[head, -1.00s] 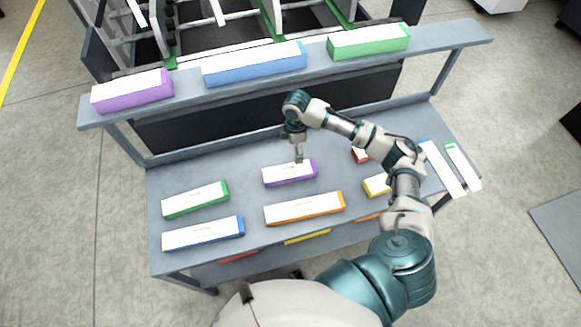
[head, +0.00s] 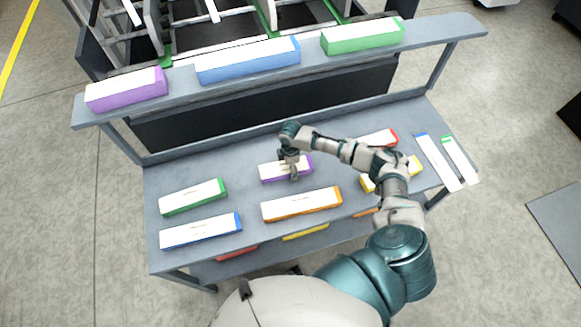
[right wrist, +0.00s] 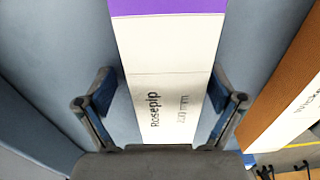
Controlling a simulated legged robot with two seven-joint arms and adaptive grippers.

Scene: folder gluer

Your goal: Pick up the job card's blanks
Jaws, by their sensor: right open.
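The purple-ended stack of blanks (head: 270,173) lies in the middle of the table. In the right wrist view the stack (right wrist: 170,50) has a purple band and a white face reading "Rosepip" and "220 mm". My right gripper (head: 293,174) is over this stack; in its wrist view the open fingers (right wrist: 162,88) stand on either side of the white face, with nothing visibly gripped. Whether the fingertips touch it I cannot tell. No job card can be made out for certain. My left gripper is not in view.
Green (head: 193,197), blue (head: 201,232), orange (head: 301,205), red (head: 380,138) and yellow (head: 370,184) stacks lie around it. Two narrow white pieces (head: 438,162) lie at the right. The raised shelf (head: 185,87) behind carries purple, blue and green stacks.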

